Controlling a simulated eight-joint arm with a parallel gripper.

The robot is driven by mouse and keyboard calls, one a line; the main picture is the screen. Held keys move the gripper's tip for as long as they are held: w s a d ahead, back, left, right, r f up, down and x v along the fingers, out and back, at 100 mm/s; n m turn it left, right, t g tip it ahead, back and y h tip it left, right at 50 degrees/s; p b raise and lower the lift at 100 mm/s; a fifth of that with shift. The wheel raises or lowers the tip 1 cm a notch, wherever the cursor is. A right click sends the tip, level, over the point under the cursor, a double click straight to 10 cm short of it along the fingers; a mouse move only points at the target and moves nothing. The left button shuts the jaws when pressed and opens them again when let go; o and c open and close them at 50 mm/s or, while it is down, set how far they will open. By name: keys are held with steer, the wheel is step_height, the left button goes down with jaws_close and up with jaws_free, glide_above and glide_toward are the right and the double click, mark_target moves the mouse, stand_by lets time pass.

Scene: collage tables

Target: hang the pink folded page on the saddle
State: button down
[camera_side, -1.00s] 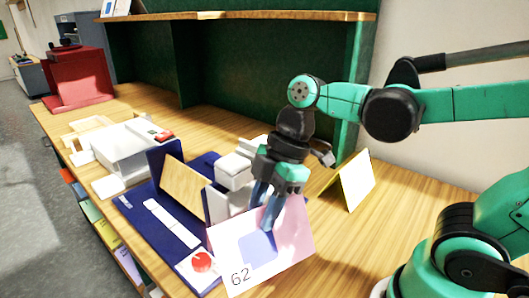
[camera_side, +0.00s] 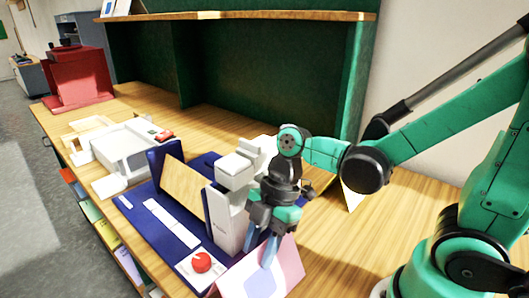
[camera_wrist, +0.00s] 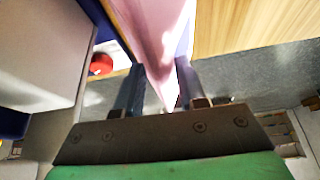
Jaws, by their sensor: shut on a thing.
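The pink folded page (camera_side: 285,268) hangs from my gripper (camera_side: 264,250) at the bottom of the side view, with its lower part cut off by the frame. It has pink and white faces and a bluish patch. My gripper is shut on its upper edge. In the wrist view the page (camera_wrist: 160,30) runs up between the two fingers (camera_wrist: 158,92). A sloped wooden panel (camera_side: 185,188) on the navy base looks like the saddle, but I cannot be sure. The page is apart from it, to its right and nearer the camera.
A white machine (camera_side: 228,218) stands on the navy base (camera_side: 150,205), just left of my gripper. A red knob (camera_side: 201,262) is at the base's front. A yellow folded page (camera_side: 352,196) is mostly hidden behind my arm. The table (camera_side: 420,200) is clear at right.

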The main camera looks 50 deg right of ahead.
step_height(320, 180, up, 11)
step_height(320, 180, down, 8)
steer(key=shift+r, duration=1.2)
steer(key=s+d+r+n+g, duration=0.1)
steer(key=s+d+r+n, duration=0.2)
steer(key=d+r, duration=1.1)
step_height(320, 180, up, 2)
steer(key=w+d+m, duration=0.1)
steer(key=d+m, duration=0.1)
steer(key=m+t+h, duration=0.5)
steer(key=m+t, duration=0.1)
steer(key=m, duration=1.2)
glide_above(192, 170)
step_height(192, 170, down, 9)
steer(key=shift+f, duration=4.95)
